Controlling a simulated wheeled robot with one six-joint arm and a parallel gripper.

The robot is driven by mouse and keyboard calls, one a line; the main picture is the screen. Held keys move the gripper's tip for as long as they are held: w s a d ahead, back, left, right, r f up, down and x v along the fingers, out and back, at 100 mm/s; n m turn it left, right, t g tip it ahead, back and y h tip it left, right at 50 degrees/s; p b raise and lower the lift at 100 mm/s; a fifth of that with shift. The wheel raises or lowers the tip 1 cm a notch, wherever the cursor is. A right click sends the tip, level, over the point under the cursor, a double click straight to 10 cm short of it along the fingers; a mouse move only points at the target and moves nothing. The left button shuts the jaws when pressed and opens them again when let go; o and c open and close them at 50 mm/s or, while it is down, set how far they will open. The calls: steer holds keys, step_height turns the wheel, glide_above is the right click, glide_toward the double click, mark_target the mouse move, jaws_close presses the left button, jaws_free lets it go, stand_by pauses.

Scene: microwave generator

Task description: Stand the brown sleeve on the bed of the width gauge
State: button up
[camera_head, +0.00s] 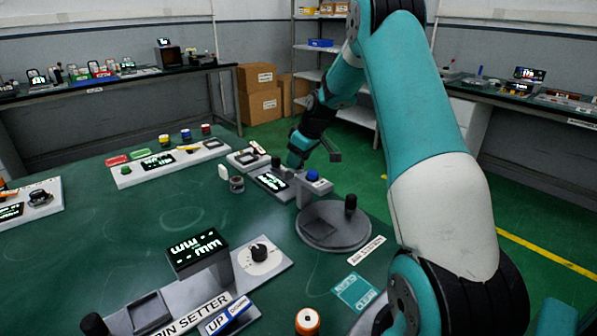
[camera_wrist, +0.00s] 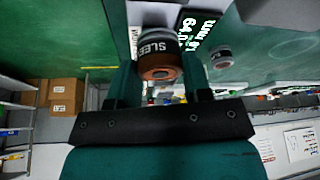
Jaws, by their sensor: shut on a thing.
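My gripper (camera_wrist: 160,90) is shut on the brown sleeve (camera_wrist: 160,72), which has a dark band lettered "SLEE" and a brown end facing the wrist camera. The fingers stand on either side of it. In the head view my gripper (camera_head: 297,160) is low over the far right part of the green table, and the sleeve is not clearly made out there. A grey unit with a lit display (camera_head: 271,181), seemingly the width gauge, is just below my gripper in the picture. Its display (camera_wrist: 196,30) also shows in the wrist view beside the sleeve. I cannot tell whether the sleeve touches the bed.
A small ring-shaped part (camera_head: 237,184) stands left of the lit unit. A round grey turntable (camera_head: 333,226) with a dark post is nearer to me. A pin setter (camera_head: 205,300) fills the front. The left middle of the table is clear.

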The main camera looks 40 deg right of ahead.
mark_target(299, 170)
steer(key=shift+f, duration=2.15)
steer(key=shift+f, duration=0.15)
steer(key=o, duration=1)
steer(key=shift+o, duration=0.2)
